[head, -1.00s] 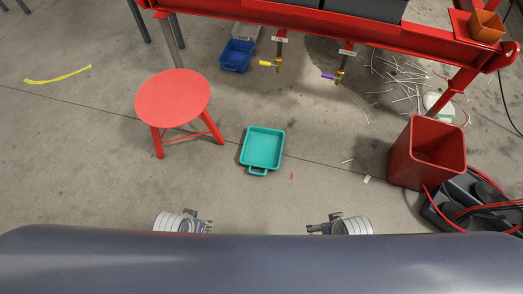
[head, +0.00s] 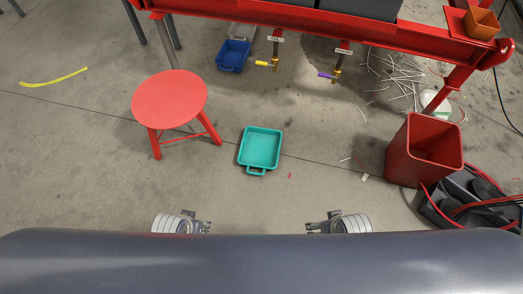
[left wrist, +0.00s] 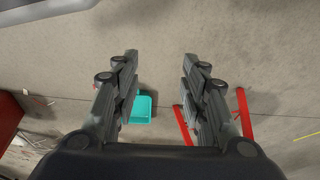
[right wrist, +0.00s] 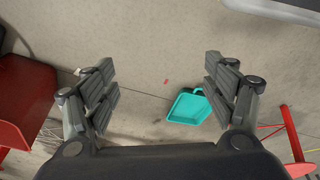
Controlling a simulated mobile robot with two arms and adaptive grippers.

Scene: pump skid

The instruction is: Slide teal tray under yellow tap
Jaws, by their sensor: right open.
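The teal tray (head: 260,148) lies flat on the concrete floor in the middle of the head view, its handle toward me. It also shows in the left wrist view (left wrist: 141,109), partly hidden by a finger, and in the right wrist view (right wrist: 189,107). The yellow tap (head: 264,63) hangs from the red skid beam, farther off and slightly right of the tray. My left gripper (head: 206,226) is open and empty, nearer to me than the tray and left of it. My right gripper (head: 311,227) is open and empty, nearer and to the right. Neither touches the tray.
A red stool (head: 170,99) stands left of the tray. A blue tray (head: 233,56) lies under the beam, left of the yellow tap. A purple-handled tap (head: 328,75) hangs to the right. A red bin (head: 402,158) stands at right. Floor between tray and taps is clear.

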